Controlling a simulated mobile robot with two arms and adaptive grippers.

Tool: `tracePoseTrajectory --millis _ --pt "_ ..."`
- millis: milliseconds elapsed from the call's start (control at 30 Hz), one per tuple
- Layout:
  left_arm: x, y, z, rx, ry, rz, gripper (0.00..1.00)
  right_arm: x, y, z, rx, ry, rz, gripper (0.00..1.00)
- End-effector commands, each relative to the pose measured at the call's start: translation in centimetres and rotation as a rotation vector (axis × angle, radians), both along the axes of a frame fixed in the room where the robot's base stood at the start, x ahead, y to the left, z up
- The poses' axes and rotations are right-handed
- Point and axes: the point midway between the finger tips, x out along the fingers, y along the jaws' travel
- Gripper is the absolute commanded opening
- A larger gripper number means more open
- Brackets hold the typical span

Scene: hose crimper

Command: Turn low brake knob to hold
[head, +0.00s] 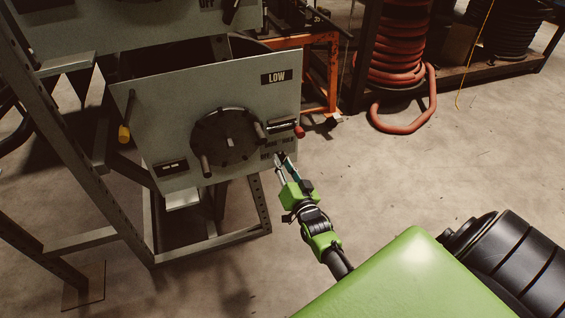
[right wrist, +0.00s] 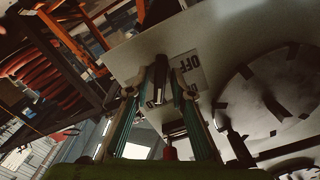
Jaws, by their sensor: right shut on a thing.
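The grey panel (head: 170,103) marked LOW stands ahead in the head view. My right gripper (head: 281,159) is at its lower right edge, by the small OFF lettering. In the right wrist view, the fingers (right wrist: 155,92) are shut on the dark low brake knob (right wrist: 158,76), one finger on each side. The knob is a narrow bar standing off the panel, beside the OFF plate (right wrist: 188,68). In the head view the gripper mostly hides the knob. The rest of the plate's lettering is partly covered. My left gripper is not in view.
A black round wheel with handles (head: 227,142) sits left of my gripper. A red-tipped lever (head: 299,131) is just above it. A yellow-tipped lever (head: 124,132) hangs at the panel's left. Red hose (head: 402,125) lies at the back. The floor at right is clear.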

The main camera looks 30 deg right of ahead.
Motion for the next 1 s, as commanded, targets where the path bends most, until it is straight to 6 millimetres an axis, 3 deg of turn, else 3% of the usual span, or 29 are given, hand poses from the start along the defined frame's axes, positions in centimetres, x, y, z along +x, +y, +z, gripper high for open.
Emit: tracePoseTrajectory --millis 433,467,500,800,1000 --pt "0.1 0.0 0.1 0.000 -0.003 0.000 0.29 0.0 0.0 -0.1 0.014 -0.001 0.000 0.00" --pt "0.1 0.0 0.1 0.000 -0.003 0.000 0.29 0.0 0.0 -0.1 0.014 -0.001 0.000 0.24" --pt "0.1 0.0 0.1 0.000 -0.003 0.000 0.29 0.0 0.0 -0.1 0.014 -0.001 0.000 0.27" --pt "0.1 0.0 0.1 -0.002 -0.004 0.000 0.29 -0.2 0.1 -0.1 0.012 -0.001 0.000 0.27" --pt "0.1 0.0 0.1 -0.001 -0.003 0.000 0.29 -2.8 0.7 -0.2 0.013 0.001 0.000 0.27"
